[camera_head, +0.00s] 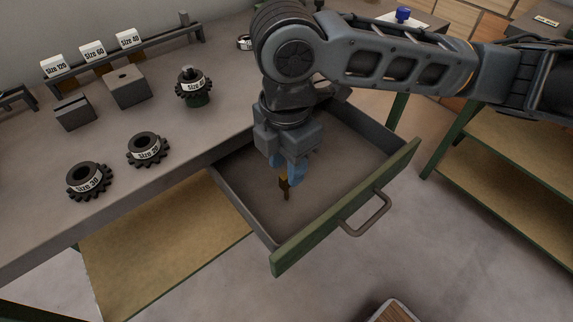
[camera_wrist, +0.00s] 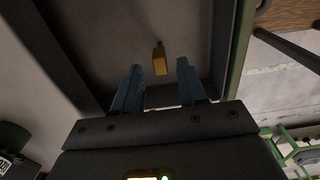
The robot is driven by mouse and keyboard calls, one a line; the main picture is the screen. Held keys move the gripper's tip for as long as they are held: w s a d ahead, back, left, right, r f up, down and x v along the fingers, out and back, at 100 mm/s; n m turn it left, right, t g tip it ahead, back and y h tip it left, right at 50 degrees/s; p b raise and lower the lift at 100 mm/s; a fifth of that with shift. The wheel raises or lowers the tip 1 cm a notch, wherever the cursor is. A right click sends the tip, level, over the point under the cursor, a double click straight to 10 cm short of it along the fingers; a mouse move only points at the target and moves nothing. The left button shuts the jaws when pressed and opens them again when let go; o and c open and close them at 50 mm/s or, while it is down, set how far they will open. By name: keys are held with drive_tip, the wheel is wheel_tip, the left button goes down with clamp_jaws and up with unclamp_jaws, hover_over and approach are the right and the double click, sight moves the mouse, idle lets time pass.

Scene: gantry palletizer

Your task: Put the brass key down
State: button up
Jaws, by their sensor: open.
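The brass key (camera_wrist: 160,62) lies on the floor of the open drawer, just beyond my fingertips in the wrist view. My gripper points down inside the drawer (camera_head: 350,212). In the wrist view its two blue fingers (camera_wrist: 160,72) stand apart, with a gap between them and nothing clasped. The key is in line with that gap.
The workbench (camera_head: 115,190) at the left holds several black gears, including one marked Size 30 (camera_head: 89,180), and grey blocks (camera_head: 127,87). The drawer's green front with its handle (camera_head: 367,214) faces open floor. A green-framed shelf (camera_head: 510,180) stands at the right.

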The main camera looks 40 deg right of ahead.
wheel_tip(320, 180, up, 10)
drive_tip(key=shift+r+p, duration=0.25)
drive_tip(key=shift+p, duration=0.2)
